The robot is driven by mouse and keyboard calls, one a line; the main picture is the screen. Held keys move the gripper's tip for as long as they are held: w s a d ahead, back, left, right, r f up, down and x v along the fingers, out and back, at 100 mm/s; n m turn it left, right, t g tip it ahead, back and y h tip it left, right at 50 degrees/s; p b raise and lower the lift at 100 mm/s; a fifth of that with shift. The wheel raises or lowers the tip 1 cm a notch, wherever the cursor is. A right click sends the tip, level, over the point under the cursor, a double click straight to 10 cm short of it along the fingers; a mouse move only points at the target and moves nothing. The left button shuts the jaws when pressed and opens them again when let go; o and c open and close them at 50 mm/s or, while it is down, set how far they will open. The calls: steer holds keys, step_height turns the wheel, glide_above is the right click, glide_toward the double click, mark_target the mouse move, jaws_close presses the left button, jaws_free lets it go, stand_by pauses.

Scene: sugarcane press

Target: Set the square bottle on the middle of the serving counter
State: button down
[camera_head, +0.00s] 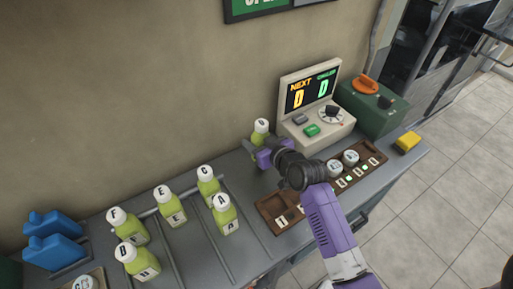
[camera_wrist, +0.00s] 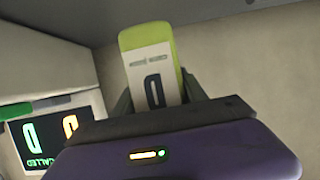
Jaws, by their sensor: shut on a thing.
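My gripper (camera_head: 262,151) is shut on a green bottle (camera_head: 258,138) with a white cap, near the back wall and left of the display machine. In the wrist view the held bottle (camera_wrist: 152,60) looks square-sided and has a white label with a dark letter like a D. Several similar green bottles stand at the left, such as one bottle (camera_head: 225,214) nearest the middle.
Thin rails (camera_head: 205,235) divide the counter's left part. A brown slotted tray (camera_head: 268,204) holding round white-topped items lies right of centre. Blue objects (camera_head: 52,225) stand far left.

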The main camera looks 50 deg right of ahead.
steer(key=shift+f, duration=1.8)
steer(key=shift+f+b, duration=0.2)
steer(key=shift+b, duration=0.1)
steer(key=c, duration=0.6)
jaws_free()
steer(key=shift+r, duration=0.15)
